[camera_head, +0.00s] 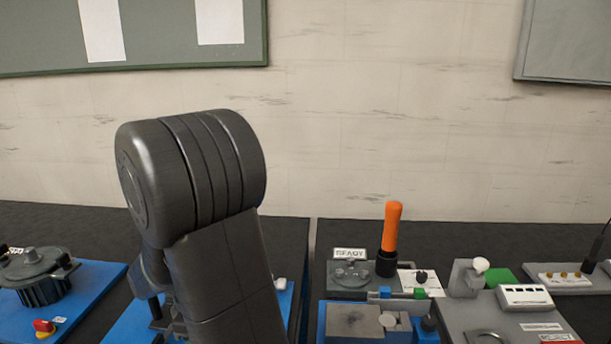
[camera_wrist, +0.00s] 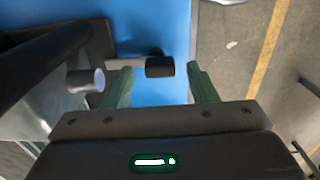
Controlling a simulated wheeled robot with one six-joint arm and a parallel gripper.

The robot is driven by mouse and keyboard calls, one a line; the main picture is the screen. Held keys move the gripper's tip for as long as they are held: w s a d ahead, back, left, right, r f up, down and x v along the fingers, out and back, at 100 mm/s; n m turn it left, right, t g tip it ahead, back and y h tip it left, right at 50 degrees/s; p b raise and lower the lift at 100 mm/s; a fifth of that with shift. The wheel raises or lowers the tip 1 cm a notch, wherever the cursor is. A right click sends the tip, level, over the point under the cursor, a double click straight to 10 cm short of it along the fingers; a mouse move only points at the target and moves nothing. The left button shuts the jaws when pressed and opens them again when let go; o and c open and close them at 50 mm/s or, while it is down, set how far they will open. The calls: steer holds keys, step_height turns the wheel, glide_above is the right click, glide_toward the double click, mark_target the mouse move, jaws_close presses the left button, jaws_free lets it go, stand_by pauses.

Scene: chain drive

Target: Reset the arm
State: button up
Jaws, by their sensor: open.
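My gripper (camera_wrist: 162,86) shows in the wrist view with its two green fingers apart and nothing between them. Beyond the fingertips lies a blue surface (camera_wrist: 165,22). A dark cylindrical peg or handle (camera_wrist: 159,67) lies just past the fingertips, and I cannot tell its distance. A second cylinder with a pale end (camera_wrist: 86,80) is to the left of the fingers. In the head view my dark arm (camera_head: 225,260) rises in the middle, and my gripper is hidden there.
An orange handle (camera_head: 392,226) stands upright on the right bench near a READY sign (camera_head: 350,253). A white labelled box (camera_head: 525,297) is farther right. A round dark device (camera_head: 38,275) sits on a blue plate (camera_head: 98,283) at left. The pale wall (camera_head: 400,120) is behind.

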step_height(320, 180, up, 13)
step_height(320, 180, down, 14)
steer(key=shift+f, duration=0.2)
steer(key=shift+r+m, duration=0.1)
steer(key=shift+m, duration=0.2)
steer(key=m, duration=0.3)
steer(key=shift+a, duration=0.1)
steer(key=m+p, duration=0.1)
steer(key=m, duration=0.4)
steer(key=shift+r+m, duration=0.1)
steer(key=shift+m, duration=0.2)
steer(key=m+p, duration=0.1)
steer(key=m, duration=0.3)
steer(key=shift+w+a+m+p, duration=0.1)
steer(key=shift+w+m+p, duration=0.05)
steer(key=shift+m+p, duration=0.2)
steer(key=m+p, duration=0.1)
steer(key=m, duration=0.3)
steer(key=shift+w, duration=0.1)
